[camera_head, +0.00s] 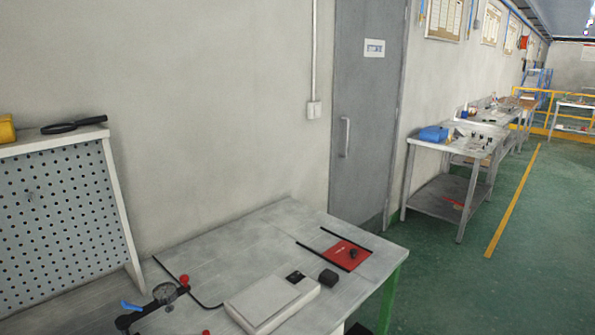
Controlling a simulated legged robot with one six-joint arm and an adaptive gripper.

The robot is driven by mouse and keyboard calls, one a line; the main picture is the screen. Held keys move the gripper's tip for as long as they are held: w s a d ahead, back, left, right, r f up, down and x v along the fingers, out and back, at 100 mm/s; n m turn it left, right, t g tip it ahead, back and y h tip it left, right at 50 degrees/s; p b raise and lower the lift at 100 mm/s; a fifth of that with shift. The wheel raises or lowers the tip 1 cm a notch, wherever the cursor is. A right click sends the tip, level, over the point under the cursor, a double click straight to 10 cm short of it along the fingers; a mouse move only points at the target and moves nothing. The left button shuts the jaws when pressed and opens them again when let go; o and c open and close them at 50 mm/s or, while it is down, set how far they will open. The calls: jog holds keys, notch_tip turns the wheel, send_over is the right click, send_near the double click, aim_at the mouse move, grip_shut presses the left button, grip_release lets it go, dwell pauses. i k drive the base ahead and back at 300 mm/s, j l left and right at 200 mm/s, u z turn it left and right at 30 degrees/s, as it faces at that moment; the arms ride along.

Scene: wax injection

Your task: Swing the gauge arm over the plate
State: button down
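A gauge arm with a round dial (165,293) shows at the bottom left of the bench, with a blue part on its left and red knobs beside it. Its lower part is cut off by the frame edge. A red plate (337,249) lies flat at the bench's back right, between two black strips, with a small black object (353,254) on it. The dial is well to the left of the red plate, not over it. I cannot tell whether this red piece is the task's plate. My gripper is not in view.
A pale box (270,302) and a small black block (328,277) lie between the gauge and red plate on the grey bench (235,245). A perforated panel (62,220) stands at left, a magnifier (75,124) on top. Green floor (470,290) is open at right.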

aim_at(124, 322)
jog(key=u, duration=1.35)
jog(key=i+z, duration=0.2)
jog(key=i, duration=0.35)
